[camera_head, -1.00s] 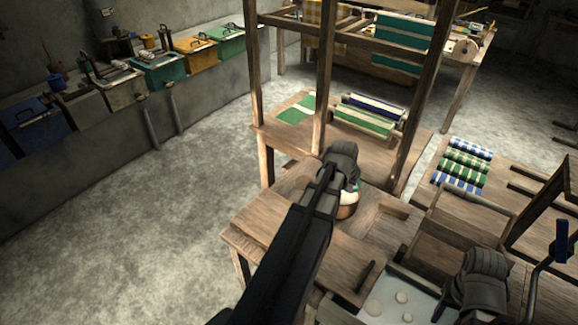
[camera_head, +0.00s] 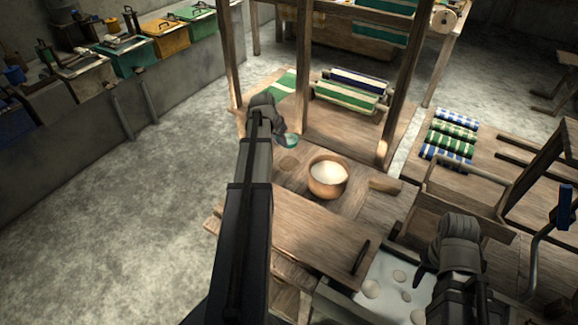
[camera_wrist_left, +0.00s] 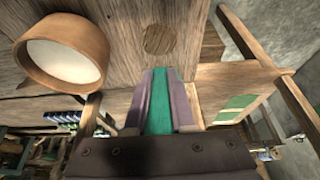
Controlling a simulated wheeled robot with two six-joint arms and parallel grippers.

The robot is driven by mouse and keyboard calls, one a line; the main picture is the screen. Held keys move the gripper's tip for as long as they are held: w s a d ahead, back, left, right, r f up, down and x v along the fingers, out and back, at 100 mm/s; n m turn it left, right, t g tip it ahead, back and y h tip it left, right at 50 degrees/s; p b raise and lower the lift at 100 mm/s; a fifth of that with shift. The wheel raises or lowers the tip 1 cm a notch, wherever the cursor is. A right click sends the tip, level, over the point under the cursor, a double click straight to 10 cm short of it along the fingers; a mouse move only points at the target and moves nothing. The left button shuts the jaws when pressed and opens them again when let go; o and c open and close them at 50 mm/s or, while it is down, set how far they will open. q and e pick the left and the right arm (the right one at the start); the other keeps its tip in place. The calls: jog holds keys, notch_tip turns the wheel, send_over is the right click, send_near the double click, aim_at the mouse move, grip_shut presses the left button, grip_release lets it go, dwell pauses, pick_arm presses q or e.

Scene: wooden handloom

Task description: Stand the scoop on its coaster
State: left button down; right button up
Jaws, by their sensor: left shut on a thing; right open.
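My left gripper (camera_head: 272,128) is shut on the teal scoop (camera_head: 290,141), whose end shows just beyond the fingers. In the left wrist view the scoop (camera_wrist_left: 159,98) is a teal strip between the two fingers; the rest of it is hidden. The coaster (camera_head: 289,163), a small round brown disc, lies bare on the wooden table just in front of the scoop in the head view. In the left wrist view the coaster (camera_wrist_left: 160,39) lies beyond the fingertips, apart from the scoop. My right gripper (camera_head: 428,272) is open and empty, low at the right.
A wooden bowl (camera_head: 327,181) of white material stands close to the right of the coaster. A loom post (camera_head: 301,80) rises behind the coaster. A pale tray (camera_head: 375,277) with round pieces lies near my right gripper. Striped rolls (camera_head: 449,140) lie at the right.

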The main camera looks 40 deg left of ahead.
pick_arm(q)
notch_tip(320, 180, down, 6)
jog(key=b, duration=0.6)
jog(key=shift+f, duration=0.15)
jog(key=shift+d+f, duration=0.1)
jog(key=shift+f, duration=0.05)
notch_tip(320, 180, down, 4)
jog(key=b, duration=0.4)
jog(key=shift+r, duration=0.25)
jog(key=shift+f, duration=0.15)
jog(key=c, duration=0.8)
grip_release()
jog(key=shift+o, duration=0.2)
jog(key=shift+r, duration=0.2)
